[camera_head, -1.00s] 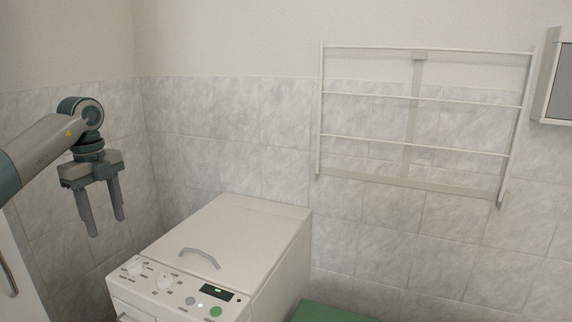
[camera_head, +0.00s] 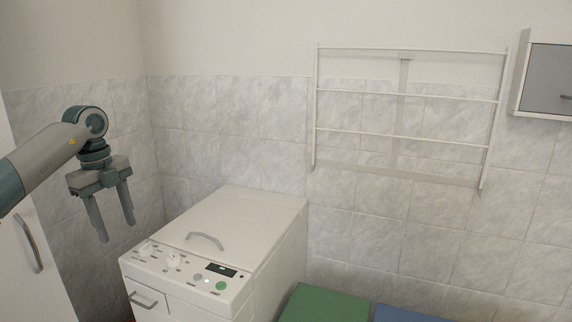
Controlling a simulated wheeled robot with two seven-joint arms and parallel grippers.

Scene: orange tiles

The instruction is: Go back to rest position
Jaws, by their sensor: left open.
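My left gripper (camera_head: 117,222) hangs at the left of the head view, its two fingers pointing down and spread apart. It is open, with nothing between the fingers. It is in the air, to the left of the white washing machine (camera_head: 262,212), and does not appear to touch it. My left arm comes in from the left edge. My right gripper is not in view.
The washing machine has a closed lid with a grey handle and a front control panel. A green box (camera_head: 325,305) and a blue one (camera_head: 400,314) stand to its right. A white drying rack (camera_head: 405,98) and a grey-doored cabinet (camera_head: 547,80) hang on the wall. A white door (camera_head: 40,275) is at left.

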